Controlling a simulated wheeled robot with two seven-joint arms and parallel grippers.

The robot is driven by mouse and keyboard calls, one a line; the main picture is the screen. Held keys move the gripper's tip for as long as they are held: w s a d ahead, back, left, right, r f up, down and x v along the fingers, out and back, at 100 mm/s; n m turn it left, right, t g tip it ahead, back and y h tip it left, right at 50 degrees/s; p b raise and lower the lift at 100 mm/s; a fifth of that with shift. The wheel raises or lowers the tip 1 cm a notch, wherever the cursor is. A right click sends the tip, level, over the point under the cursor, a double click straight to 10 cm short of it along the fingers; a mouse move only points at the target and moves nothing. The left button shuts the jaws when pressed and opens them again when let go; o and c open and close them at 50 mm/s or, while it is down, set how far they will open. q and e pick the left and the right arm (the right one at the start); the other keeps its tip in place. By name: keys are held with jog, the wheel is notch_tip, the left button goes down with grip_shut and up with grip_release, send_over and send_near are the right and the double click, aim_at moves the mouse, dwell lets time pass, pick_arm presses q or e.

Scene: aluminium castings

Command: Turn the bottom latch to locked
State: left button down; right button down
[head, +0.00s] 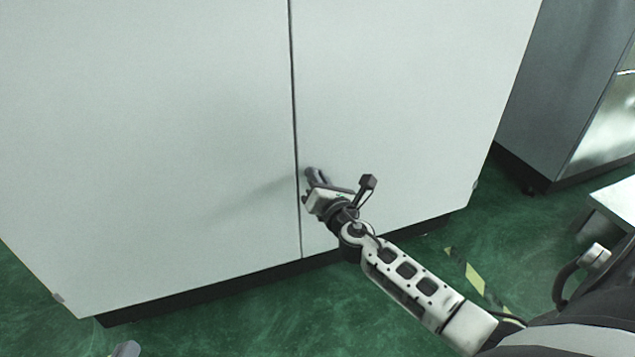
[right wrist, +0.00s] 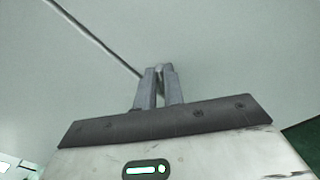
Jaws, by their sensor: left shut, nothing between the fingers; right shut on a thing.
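The bottom latch (right wrist: 159,69) is a small light piece on the cabinet front beside the door seam. In the right wrist view only a bit of it shows between my fingertips, so I cannot tell which way it is turned. My right gripper (head: 315,177) is shut on the latch, low on the right door next to the seam; its two grey fingers (right wrist: 159,80) also show in the right wrist view. In the head view the gripper hides the latch. My left gripper (head: 125,349) shows only as a grey tip at the bottom left edge, shut and away from the cabinet.
The white two-door cabinet (head: 150,120) fills most of the head view. Its dark base stands on a green floor (head: 240,320). A grey cabinet (head: 560,100) and a low pale table (head: 615,205) stand at the right. Yellow-striped tape (head: 465,272) marks the floor.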

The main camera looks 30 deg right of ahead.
pick_arm(q)
jog(key=shift+w+d+r+n+t+h+b, duration=0.1)
jog(key=shift+d+r+n+t+h+b, duration=0.2)
jog(key=shift+b, duration=0.55)
pick_arm(e)
jog(key=m, duration=0.6)
jog(key=shift+d+f, duration=0.2)
jog(key=shift+f, duration=0.05)
pick_arm(q)
jog(key=shift+r, duration=0.25)
pick_arm(e)
jog(key=c, duration=1.5)
grip_release()
pick_arm(q)
jog(key=shift+f, duration=0.15)
pick_arm(e)
jog(key=shift+s, duration=0.1)
